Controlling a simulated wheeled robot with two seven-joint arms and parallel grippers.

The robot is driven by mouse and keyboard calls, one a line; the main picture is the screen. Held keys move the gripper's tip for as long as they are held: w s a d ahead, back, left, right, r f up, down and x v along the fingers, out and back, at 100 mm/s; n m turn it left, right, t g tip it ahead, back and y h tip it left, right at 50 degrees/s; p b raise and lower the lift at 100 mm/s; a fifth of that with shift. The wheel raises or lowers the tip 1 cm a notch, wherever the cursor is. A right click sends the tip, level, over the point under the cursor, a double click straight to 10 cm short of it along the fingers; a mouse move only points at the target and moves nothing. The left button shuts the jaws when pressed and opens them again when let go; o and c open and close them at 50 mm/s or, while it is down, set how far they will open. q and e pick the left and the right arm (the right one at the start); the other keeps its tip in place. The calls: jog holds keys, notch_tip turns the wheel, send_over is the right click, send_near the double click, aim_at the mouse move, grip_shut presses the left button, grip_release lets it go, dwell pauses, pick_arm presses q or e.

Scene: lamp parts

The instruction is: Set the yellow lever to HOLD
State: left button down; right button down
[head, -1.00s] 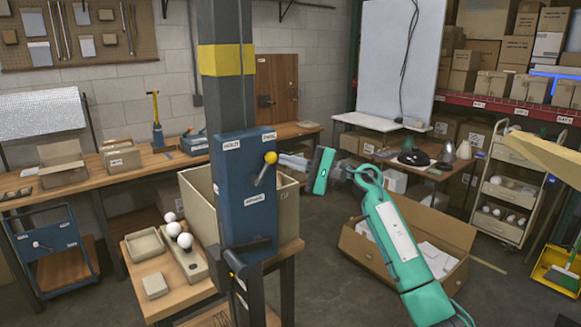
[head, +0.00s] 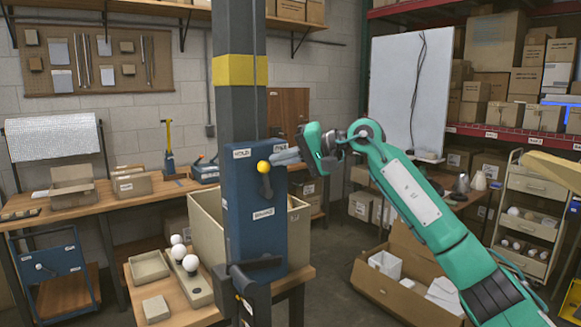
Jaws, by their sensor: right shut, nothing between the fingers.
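The yellow lever has a yellow round knob (head: 264,167) on a short dark arm and sits on a blue panel (head: 240,225) fixed to a grey post. The knob is above the pivot, and the lever leans slightly left of straight up. A white HOLD label (head: 241,153) is at the panel's upper left; another label (head: 263,214) is below the lever. My left gripper is out of view.
The grey post (head: 240,115) with a yellow band stands in front of me. A beige bin (head: 205,228) and a tray of white bulbs (head: 197,290) are behind and left of it. An open cardboard box (head: 385,292) is on the floor at right.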

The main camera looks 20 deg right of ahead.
aim_at(264, 161)
jog(key=shift+s+a+n+h, duration=0.25)
jog(key=shift+a+n+h, duration=0.3)
jog(key=shift+a+h, duration=0.2)
jog(key=shift+s+a+n+h, duration=0.3)
jog(key=shift+a+n+h, duration=0.35)
jog(key=shift+a, duration=0.1)
jog(key=shift+s+a+n+h, duration=0.25)
jog(key=shift+a+n+h, duration=0.25)
jog(key=shift+a+h, duration=0.25)
